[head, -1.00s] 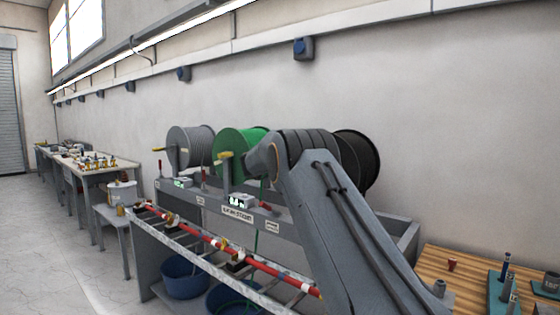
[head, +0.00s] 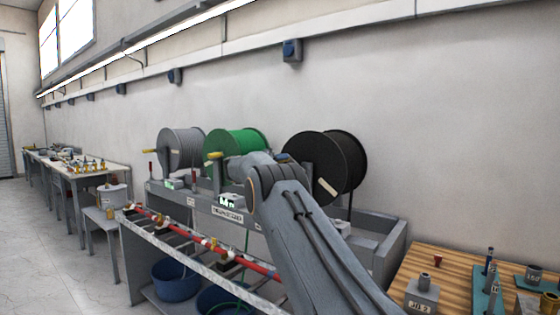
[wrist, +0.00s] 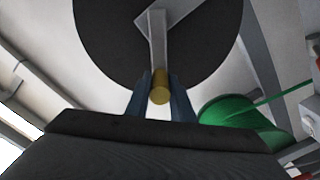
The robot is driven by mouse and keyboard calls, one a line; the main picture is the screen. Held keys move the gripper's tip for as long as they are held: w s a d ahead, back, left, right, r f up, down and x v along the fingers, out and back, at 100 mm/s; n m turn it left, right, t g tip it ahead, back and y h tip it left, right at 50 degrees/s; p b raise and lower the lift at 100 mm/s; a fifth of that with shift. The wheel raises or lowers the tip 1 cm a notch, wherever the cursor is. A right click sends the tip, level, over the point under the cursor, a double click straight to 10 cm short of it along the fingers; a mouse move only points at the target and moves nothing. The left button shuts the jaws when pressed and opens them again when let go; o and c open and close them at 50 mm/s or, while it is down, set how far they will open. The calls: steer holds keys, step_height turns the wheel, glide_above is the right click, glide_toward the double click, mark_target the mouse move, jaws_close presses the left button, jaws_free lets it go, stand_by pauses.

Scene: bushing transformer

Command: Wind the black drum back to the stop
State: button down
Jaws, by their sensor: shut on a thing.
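The black drum (head: 346,160) stands on the grey stand, rightmost of three drums in the head view. In the wrist view its dark round face (wrist: 105,40) fills the upper middle. A grey crank arm (wrist: 157,40) crosses the face and ends in a yellow-brown handle (wrist: 160,86). My gripper (wrist: 160,100) is shut on this handle, one blue finger on each side. In the head view my arm hides the lower left of the drum, and the fingers are hard to make out. No stop can be made out.
A green drum (head: 236,142) and a grey drum (head: 181,147) stand left of the black one, each with its own crank. A rail with a red bar (head: 180,228) runs in front of the stand. A wooden bench (head: 440,262) with small parts is at right.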

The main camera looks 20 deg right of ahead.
steer(key=shift+f, duration=0.25)
steer(key=c, duration=1.6)
jaws_free()
steer(key=shift+o, duration=0.2)
steer(key=shift+r, duration=0.15)
steer(key=b+v, duration=0.2)
steer(key=v, duration=0.5)
steer(key=shift+s+a, duration=0.15)
steer(key=shift+a, duration=0.15)
